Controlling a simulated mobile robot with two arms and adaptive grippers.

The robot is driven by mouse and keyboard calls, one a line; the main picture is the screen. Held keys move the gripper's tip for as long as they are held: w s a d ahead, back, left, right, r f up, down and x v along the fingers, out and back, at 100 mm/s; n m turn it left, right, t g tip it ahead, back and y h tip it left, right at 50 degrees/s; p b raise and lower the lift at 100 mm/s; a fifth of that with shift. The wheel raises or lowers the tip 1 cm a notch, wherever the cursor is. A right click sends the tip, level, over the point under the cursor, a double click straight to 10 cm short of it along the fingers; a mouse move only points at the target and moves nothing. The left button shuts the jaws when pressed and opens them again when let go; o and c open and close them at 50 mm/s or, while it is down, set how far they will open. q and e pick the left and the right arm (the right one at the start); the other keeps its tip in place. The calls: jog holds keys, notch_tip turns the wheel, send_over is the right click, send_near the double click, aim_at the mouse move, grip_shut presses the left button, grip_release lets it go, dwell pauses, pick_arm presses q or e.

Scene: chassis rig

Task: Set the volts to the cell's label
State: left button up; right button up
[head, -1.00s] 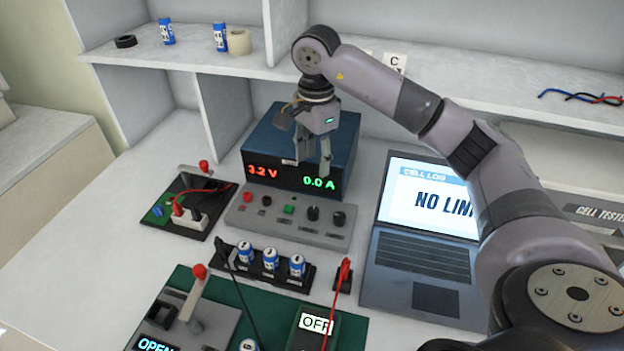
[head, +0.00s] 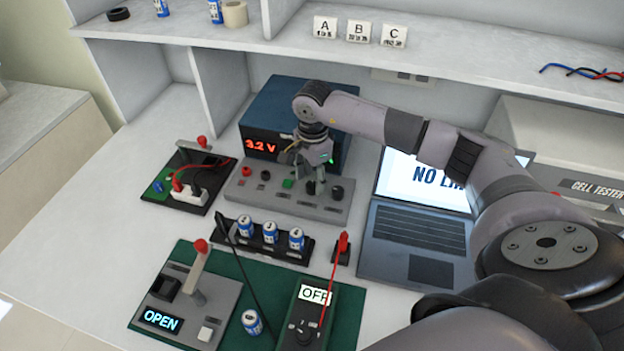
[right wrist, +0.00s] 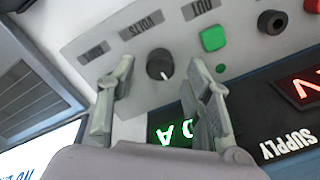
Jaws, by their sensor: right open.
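The blue power supply (head: 285,97) shows a red 3.2 V readout (head: 261,146); my arm hides its amp readout in the head view. The black VOLTS knob (right wrist: 160,65) has a white pointer mark and lies between the fingers of my right gripper (right wrist: 158,95), which is open. In the head view my right gripper (head: 315,184) is down at the grey control panel (head: 270,203). I cannot tell if the fingers touch the knob. A blue cell (head: 252,322) lies on the green mat; its label is too small to read. My left gripper is not in view.
A rack (head: 262,245) holds 3 blue cells. A laptop (head: 418,245) is right of the panel and a switch board (head: 190,184) left. The green output button (right wrist: 213,39) is close to the fingers. A meter (head: 320,310) reads OFF and a lever box (head: 185,310) reads OPEN.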

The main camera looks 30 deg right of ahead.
jog(key=shift+f, duration=0.9)
grip_shut()
